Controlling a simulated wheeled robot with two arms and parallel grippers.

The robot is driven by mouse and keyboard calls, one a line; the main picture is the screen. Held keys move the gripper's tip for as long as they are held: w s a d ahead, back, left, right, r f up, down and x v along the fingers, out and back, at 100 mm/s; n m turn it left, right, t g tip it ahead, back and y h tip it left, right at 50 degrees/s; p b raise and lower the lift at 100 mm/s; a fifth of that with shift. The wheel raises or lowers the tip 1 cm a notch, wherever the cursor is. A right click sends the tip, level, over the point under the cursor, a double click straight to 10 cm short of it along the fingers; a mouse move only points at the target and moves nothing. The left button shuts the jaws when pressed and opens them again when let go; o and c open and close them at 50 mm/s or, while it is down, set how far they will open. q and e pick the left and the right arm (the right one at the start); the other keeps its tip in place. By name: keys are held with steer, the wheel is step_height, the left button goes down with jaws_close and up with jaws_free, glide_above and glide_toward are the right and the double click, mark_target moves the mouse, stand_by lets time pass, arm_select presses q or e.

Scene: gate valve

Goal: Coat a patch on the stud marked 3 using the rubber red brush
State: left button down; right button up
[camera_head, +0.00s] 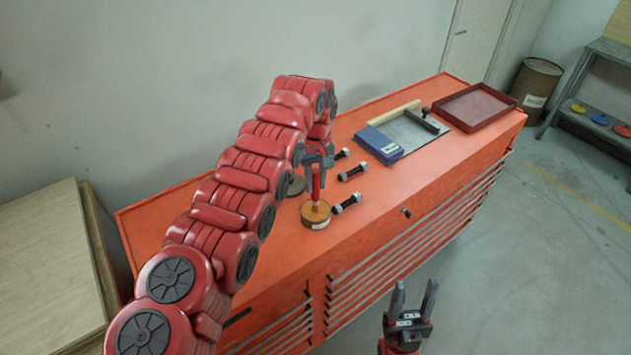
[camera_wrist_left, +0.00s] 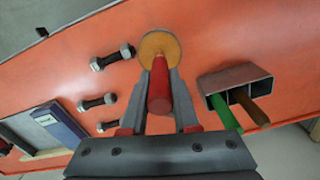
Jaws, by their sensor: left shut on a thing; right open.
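My left gripper (camera_head: 317,160) is shut on the red brush (camera_head: 316,182), held upright by its handle. The handle also shows between the fingers in the left wrist view (camera_wrist_left: 159,88). The brush's lower end meets a round brown pot (camera_head: 315,216); its bristles are hidden, and I cannot tell how deep they reach. Three dark studs with light nuts lie right of the brush: a near one (camera_head: 346,203), a middle one (camera_head: 352,172) and a far one (camera_head: 341,154). Their number marks are not readable. My right gripper (camera_head: 414,302) is open and empty, in front of the cabinet.
The orange cabinet top (camera_head: 250,250) carries everything. A holder (camera_wrist_left: 236,80) with green and brown handles stands beside the brush in the wrist view. A blue box (camera_head: 379,145), a grey plate (camera_head: 412,130) and a dark red tray (camera_head: 474,107) lie toward the far right.

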mark_target(316, 170)
arm_select(q)
steer(key=shift+r, duration=0.7)
steer(key=shift+r+p, duration=0.3)
steer(key=shift+r, duration=0.55)
steer(key=shift+r+p, duration=1)
steer(key=shift+r, duration=0.9)
steer(key=shift+f, duration=0.1)
